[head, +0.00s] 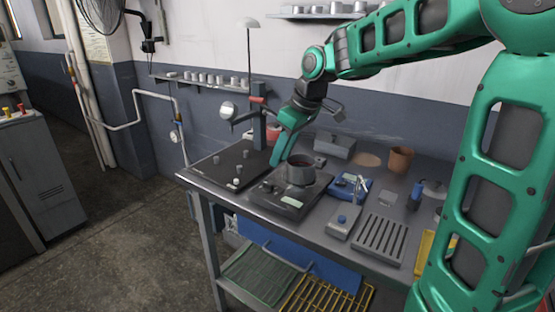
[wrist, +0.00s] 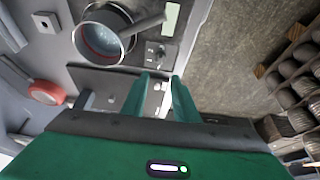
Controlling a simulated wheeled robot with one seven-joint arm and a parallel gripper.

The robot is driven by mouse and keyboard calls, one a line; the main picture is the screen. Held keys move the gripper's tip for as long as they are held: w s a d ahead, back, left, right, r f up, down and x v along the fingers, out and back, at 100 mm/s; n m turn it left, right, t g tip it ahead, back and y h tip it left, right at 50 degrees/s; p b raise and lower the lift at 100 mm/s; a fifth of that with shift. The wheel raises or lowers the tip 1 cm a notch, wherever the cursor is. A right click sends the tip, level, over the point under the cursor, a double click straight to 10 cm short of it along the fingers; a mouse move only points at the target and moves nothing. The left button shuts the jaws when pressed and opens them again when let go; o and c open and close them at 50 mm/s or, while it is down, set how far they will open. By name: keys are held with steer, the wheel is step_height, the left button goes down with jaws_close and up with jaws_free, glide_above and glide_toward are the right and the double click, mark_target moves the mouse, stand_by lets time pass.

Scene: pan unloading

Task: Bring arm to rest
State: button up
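My gripper (head: 276,160) is over the bench, beside the dark round pan and to its left in the head view. In the wrist view its two green fingers (wrist: 161,78) stand apart with a gap between them and nothing held. The pan (head: 299,176) sits on a flat weighing scale (head: 270,191). In the wrist view the pan (wrist: 112,55) lies up and left of the fingertips, apart from them, with its handle pointing right. My arm reaches across the upper right of the head view and bends down to the bench.
A black board (head: 215,172) with small metal weights lies left of the scale. A blue device (head: 349,188), a slotted metal grate (head: 379,240) and a brown pot (head: 400,159) stand to the right. A wall shelf (head: 200,80) and a lamp stand rise behind. Open floor lies at the left.

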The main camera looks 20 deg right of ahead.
stand_by(0.3)
steer(key=s+d+f+m, duration=0.2)
steer(key=s+d+m, duration=0.1)
steer(key=s, duration=0.4)
steer(key=s+d+f+m+g+h, duration=0.1)
steer(key=s+d+f+m, duration=0.1)
steer(key=s+d, duration=0.3)
steer(key=s+d+f+m+g+h, duration=0.1)
steer(key=s+d+m, duration=0.3)
steer(key=s, duration=0.6)
steer(key=shift+d+f, duration=0.15)
steer(key=shift+f, duration=0.45)
steer(key=s+f+m, duration=0.1)
steer(key=s, duration=0.2)
steer(key=s+d+f+m+g, duration=0.1)
steer(key=s+m, duration=0.1)
steer(key=s, duration=0.2)
steer(key=s+f+m, duration=0.1)
steer(key=s, duration=0.2)
steer(key=shift+s+d+f+g, duration=0.25)
steer(key=shift+g, duration=0.15)
steer(key=shift+w+f+h, duration=0.3)
steer(key=shift+w+f, duration=0.05)
steer(key=shift+w, duration=0.45)
steer(key=shift+s+r, duration=0.1)
steer(key=shift+s, duration=0.05)
